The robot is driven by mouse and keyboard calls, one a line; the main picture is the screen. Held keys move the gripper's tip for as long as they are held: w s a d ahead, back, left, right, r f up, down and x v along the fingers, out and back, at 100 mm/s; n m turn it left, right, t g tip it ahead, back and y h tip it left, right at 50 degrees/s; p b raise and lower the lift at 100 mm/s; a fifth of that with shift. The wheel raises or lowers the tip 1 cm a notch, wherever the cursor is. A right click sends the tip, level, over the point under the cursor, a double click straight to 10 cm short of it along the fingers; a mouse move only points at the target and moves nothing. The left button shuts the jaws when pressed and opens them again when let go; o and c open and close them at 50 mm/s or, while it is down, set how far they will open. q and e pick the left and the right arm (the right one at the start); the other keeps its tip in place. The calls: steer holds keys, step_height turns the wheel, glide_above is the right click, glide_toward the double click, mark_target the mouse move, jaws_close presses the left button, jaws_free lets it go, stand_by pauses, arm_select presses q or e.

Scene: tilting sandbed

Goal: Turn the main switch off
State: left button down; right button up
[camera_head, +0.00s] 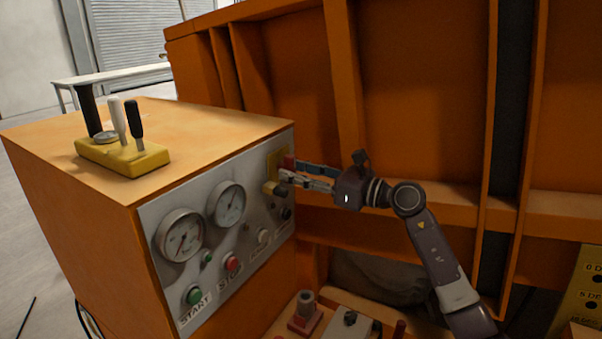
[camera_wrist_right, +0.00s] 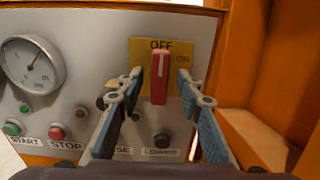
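The main switch has a red handle (camera_wrist_right: 160,80) on a yellow plate (camera_wrist_right: 177,55) marked OFF and ON. In the right wrist view the handle stands nearly upright, its top just under the word OFF; ON is at its upper right. My right gripper (camera_wrist_right: 162,82) is open, with one blue-padded finger on each side of the handle and a visible gap on both sides. In the head view the right gripper (camera_head: 287,172) is at the panel's far right end and partly covers the switch (camera_head: 288,161). My left gripper is not in view.
The grey panel (camera_head: 150,225) carries two gauges (camera_head: 180,236), a green START button (camera_head: 194,296), a red STOP button (camera_head: 231,264) and small knobs below the switch. An orange ribbed wall (camera_head: 420,110) stands close behind the gripper. Levers (camera_head: 118,125) stand on the box top.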

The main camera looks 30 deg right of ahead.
steer(key=v, duration=1.2)
steer(key=shift+d, duration=0.1)
